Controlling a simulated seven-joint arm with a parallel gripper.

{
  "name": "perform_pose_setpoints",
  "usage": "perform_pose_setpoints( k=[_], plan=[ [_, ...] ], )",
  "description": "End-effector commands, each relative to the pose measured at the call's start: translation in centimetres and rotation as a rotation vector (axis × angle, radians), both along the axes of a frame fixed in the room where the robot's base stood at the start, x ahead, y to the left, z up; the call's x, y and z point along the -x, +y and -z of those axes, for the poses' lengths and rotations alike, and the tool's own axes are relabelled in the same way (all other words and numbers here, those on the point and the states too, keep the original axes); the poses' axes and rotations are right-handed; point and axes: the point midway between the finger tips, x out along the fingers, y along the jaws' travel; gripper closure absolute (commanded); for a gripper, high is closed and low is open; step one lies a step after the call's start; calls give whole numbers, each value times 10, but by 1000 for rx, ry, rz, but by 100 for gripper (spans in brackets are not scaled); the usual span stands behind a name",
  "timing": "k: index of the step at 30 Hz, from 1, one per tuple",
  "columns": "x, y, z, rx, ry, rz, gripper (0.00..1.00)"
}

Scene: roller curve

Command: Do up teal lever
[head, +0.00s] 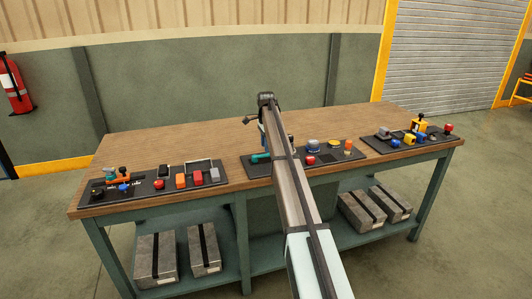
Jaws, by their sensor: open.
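The teal lever (260,157) is at the left end of the middle black panel (257,170) on the workbench. It looks low and roughly level, but it is small and partly crowded by my arm, so its exact position is hard to tell. My gripper (247,120) is behind and above it, over the back half of the bench, pointing left. It is small in the picture, looks open and empty, and is apart from the lever. My arm crosses in front of the middle panel and hides part of it.
A left panel (140,191) holds an orange clamp (118,180) and several coloured controls. A right panel (378,147) holds a yellow device (418,125) and more knobs. The wooden bench top (170,141) is clear behind the panels. Grey boxes (155,258) stand on the lower shelf.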

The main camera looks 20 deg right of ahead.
Motion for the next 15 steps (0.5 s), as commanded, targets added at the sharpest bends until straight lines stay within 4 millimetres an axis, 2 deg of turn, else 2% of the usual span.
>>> perform_pose_setpoints(
  k=[3, 6, 15],
  plan=[
    [1, 0, 18, 0, 0, 0, 53],
    [0, 0, 29, 0, 1, 0, 53],
    [0, 0, 41, 0, -1, 0, 53]
  ],
)
